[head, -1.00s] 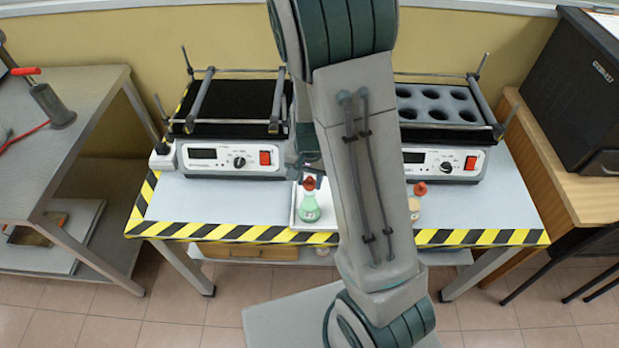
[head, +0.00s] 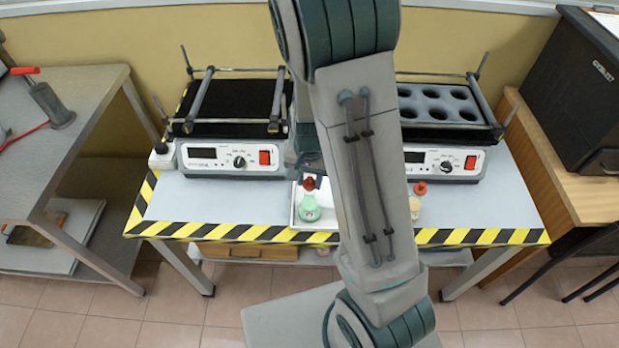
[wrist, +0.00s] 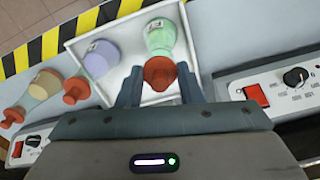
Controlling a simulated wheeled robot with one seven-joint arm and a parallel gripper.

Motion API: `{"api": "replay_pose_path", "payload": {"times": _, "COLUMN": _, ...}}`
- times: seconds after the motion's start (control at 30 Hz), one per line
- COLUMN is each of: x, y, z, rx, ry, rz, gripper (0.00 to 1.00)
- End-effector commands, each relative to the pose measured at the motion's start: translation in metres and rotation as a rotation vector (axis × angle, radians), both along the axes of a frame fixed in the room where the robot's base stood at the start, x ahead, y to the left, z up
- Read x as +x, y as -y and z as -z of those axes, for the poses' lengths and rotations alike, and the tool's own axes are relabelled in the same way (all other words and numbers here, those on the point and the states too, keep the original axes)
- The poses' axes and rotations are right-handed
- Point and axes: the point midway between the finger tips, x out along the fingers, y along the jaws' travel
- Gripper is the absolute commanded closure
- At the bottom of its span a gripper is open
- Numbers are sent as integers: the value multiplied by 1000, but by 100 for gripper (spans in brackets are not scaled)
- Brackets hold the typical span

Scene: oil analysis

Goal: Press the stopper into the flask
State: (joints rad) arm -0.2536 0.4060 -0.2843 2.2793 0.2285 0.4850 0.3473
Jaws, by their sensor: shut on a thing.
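A flask with a pale green body (wrist: 160,38) stands in a white tray (wrist: 122,28), and the head view also shows it (head: 309,212). A red-orange stopper (wrist: 160,75) is at the flask's mouth, in line with its neck. My gripper (wrist: 160,67) is shut on this stopper, one finger on each side. The stopper and fingers hide the mouth, so I cannot tell how deep the stopper sits. In the head view, the stopper (head: 309,184) shows above the flask, and my arm hides most of the gripper.
A lilac flask (wrist: 98,58) with a red stopper (wrist: 76,90) stands close by in the tray. An amber flask (wrist: 45,83) with a red stopper (wrist: 12,117) is outside it. Two control-panel units (head: 230,158) (head: 443,162) stand behind. Bare table lies left of the tray.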

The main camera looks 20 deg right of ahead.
Motion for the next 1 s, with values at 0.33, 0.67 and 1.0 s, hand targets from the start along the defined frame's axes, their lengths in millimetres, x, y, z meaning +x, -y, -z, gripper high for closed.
{"api": "replay_pose_path", "payload": {"times": 0.33, "x": 0, "y": 0, "z": 1, "rx": 0, "ry": 0, "rz": 0, "gripper": 88}}
{"api": "replay_pose_path", "payload": {"times": 0.67, "x": 0, "y": 0, "z": 1, "rx": 0, "ry": 0, "rz": 0, "gripper": 88}}
{"api": "replay_pose_path", "payload": {"times": 1.0, "x": 0, "y": 0, "z": 1, "rx": 0, "ry": 0, "rz": 0, "gripper": 42}}
